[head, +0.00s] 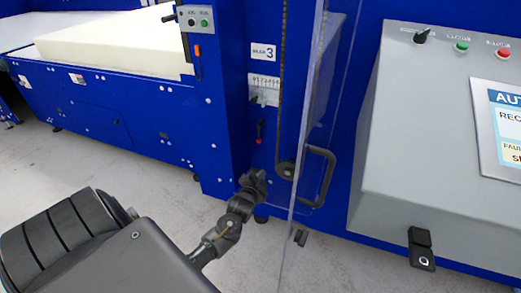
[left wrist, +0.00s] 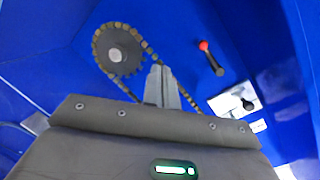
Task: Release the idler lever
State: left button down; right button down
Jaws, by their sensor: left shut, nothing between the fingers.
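The idler lever, a short black lever with a red end, is on the blue machine panel below the scale plate in the head view (head: 259,132). It also shows in the left wrist view (left wrist: 211,58), right of the fingers. My left gripper (head: 254,179) is below the lever in the head view, apart from it. In the left wrist view its fingers (left wrist: 162,72) are together and empty, in front of the chain (left wrist: 150,50) and beside the toothed sprocket (left wrist: 118,50). The chain also shows in the head view (head: 281,90). My right gripper is not in view.
A clear door panel (head: 308,120) with a black handle (head: 328,178) stands just right of my left gripper. A grey control console (head: 425,130) is at the right. A foam block (head: 110,48) lies on the machine at the left. The grey floor (head: 150,165) is open.

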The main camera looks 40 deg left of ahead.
pick_arm(q)
notch_tip(320, 180, up, 8)
jog(key=w+a+t+y, duration=0.1)
jog(key=shift+a+f+t, duration=0.25)
jog(key=shift+a+t, duration=0.05)
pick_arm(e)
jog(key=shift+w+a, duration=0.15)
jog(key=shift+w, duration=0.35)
pick_arm(q)
jog(key=shift+w, duration=0.15)
